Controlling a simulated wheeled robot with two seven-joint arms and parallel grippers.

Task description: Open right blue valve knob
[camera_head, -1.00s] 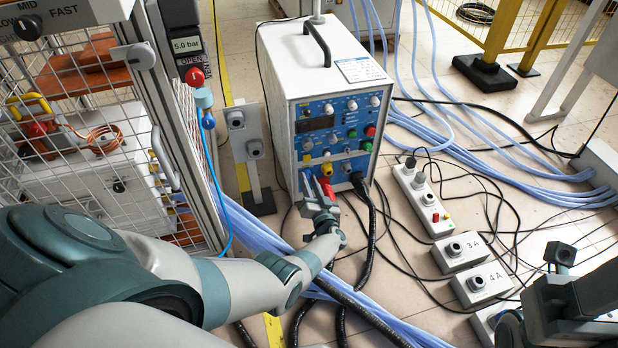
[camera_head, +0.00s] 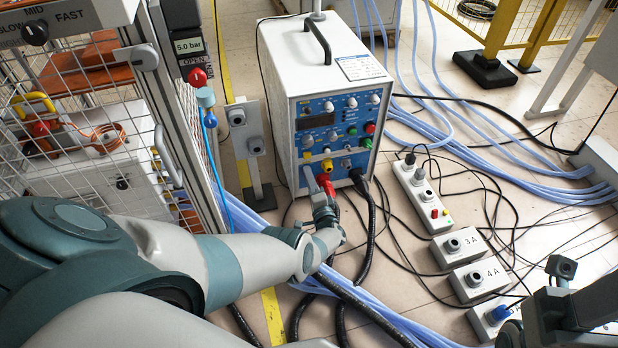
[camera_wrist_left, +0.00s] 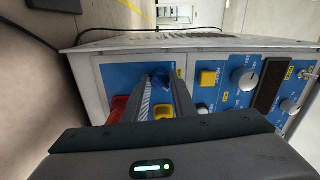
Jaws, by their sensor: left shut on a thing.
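The induction heater (camera_head: 330,70) is a white box with a blue front panel. The blue valve knob (camera_wrist_left: 161,78) sits low on that panel, between my left fingers in the left wrist view. My left gripper (camera_wrist_left: 160,96) is shut on this knob, and it shows at the lower panel in the head view (camera_head: 316,188). Its fingers and wrist hide the knob in the head view. A red valve knob (camera_head: 326,181) is close beside the fingers. It also shows in the left wrist view (camera_wrist_left: 118,106). A dark part of my right arm shows at bottom right; its fingertips cannot be made out.
A yellow knob (camera_head: 326,166) is close to the fingers. Black cables hang from the panel's lower right. A power strip (camera_head: 420,190) and switch boxes (camera_head: 460,245) lie right, among loose cables.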

